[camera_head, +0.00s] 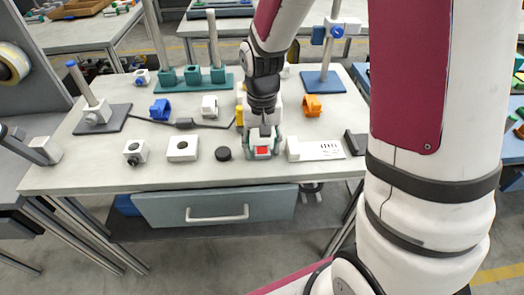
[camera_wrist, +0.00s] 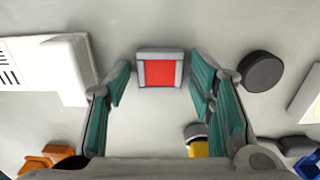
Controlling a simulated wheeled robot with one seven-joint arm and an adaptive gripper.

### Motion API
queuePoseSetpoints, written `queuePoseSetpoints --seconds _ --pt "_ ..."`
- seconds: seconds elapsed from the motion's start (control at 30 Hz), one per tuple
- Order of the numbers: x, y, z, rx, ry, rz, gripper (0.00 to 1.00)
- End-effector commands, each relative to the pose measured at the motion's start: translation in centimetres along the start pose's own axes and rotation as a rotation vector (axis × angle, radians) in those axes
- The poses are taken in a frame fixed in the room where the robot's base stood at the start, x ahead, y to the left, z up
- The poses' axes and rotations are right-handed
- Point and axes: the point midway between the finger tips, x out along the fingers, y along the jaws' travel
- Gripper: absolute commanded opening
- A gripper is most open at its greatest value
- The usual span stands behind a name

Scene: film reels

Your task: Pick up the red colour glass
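The red colour glass (camera_wrist: 160,72) is a red square in a grey-white frame. In the wrist view it lies on the table top at upper centre, between and slightly beyond the green-padded fingers of my gripper (camera_wrist: 158,90). The fingers are apart, with clear table between them, and I see no contact with the frame. In the head view the red glass (camera_head: 262,150) shows low between the fingers of my gripper (camera_head: 262,146), near the table's front edge. My gripper points down over it and hides part of its surroundings.
A white slotted block (camera_head: 316,149) stands close on the right and a black disc (camera_head: 223,154) close on the left. A yellow-ended part (camera_wrist: 198,146) lies near one finger. White blocks (camera_head: 183,148), an orange holder (camera_head: 312,105) and a green rack (camera_head: 195,84) stand farther off.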

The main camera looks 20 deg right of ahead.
Motion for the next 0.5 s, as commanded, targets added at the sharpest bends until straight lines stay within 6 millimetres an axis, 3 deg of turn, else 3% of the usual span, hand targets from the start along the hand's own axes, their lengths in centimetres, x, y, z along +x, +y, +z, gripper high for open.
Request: queuePoseSetpoints --seconds 0.03,0.1,0.13,0.5 --pt "-0.01 0.0 -0.01 0.0 0.0 0.0 0.31" --pt "-0.01 0.0 -0.01 0.0 0.0 0.0 0.15" --pt "-0.01 0.0 -0.01 0.0 0.0 0.0 0.13" --pt "-0.2 0.0 -0.02 0.0 0.001 0.0 0.13"
